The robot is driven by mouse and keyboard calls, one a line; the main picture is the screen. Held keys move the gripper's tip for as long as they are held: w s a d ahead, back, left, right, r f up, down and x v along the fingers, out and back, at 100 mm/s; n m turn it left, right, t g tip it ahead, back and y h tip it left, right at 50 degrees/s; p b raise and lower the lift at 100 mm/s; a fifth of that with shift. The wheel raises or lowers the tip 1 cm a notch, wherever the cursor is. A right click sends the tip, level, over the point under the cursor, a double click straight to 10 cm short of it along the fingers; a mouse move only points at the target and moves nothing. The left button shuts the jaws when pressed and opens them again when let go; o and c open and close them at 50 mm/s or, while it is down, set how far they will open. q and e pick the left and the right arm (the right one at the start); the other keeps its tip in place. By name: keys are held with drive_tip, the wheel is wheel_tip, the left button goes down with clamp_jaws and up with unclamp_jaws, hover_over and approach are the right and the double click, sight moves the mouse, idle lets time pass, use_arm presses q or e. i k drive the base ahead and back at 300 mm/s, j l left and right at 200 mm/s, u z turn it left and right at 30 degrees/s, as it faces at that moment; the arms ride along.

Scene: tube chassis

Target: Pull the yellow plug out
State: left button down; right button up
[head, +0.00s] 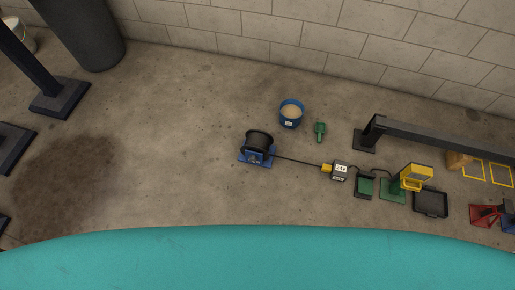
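The yellow plug (326,168) is small and sits against the left side of a box marked 24V (340,171) on the concrete floor. It appears to be seated in that box, though the contact is too small to see clearly. A dark cable (297,160) runs from the plug left to a black cable reel (258,143) on a blue stand. Neither of my grippers is in view.
A blue bucket (291,113) and a green object (320,131) stand behind the cable. A yellow device on a green base (415,176) and a black tray (430,203) are right of the box. A teal surface (250,260) fills the bottom.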

sight(327, 168)
drive_tip(key=z, duration=1)
